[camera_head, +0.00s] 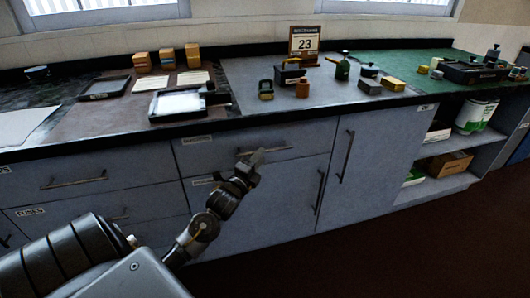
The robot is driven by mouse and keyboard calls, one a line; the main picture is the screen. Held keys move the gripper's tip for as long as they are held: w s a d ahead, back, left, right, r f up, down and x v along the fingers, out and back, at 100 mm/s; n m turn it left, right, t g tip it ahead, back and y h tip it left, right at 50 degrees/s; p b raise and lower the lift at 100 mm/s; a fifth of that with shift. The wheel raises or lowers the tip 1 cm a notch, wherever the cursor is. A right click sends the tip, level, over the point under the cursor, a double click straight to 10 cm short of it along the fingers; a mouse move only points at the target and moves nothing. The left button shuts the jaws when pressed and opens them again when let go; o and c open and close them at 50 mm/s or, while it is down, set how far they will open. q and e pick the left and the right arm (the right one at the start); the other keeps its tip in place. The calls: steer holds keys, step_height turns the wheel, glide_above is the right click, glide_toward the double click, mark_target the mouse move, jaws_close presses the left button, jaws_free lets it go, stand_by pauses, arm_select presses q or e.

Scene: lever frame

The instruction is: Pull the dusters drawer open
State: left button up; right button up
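The grey cabinet front has several drawers. The upper middle drawer (300,137) has a dark bar handle (280,150) and a small label (197,140) too small to read. It looks closed, flush with the front. I cannot tell which drawer is the dusters one. My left gripper (252,163) is in front of the upper middle drawer, at the left part of its handle. I cannot tell whether the fingers touch or enclose the bar, or how far apart they are. My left arm hides part of the drawer below. My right gripper is not in view.
An upper left drawer (130,192) and cupboard doors (360,165) flank it, closed. Open shelves (440,182) at right hold boxes and a white tub (476,115). The black-edged worktop (240,80) above carries trays, boxes and a calendar (304,42). The floor (430,245) at right is clear.

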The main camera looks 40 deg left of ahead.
arm_select(q)
steer(key=shift+x, duration=2.1)
jaws_close()
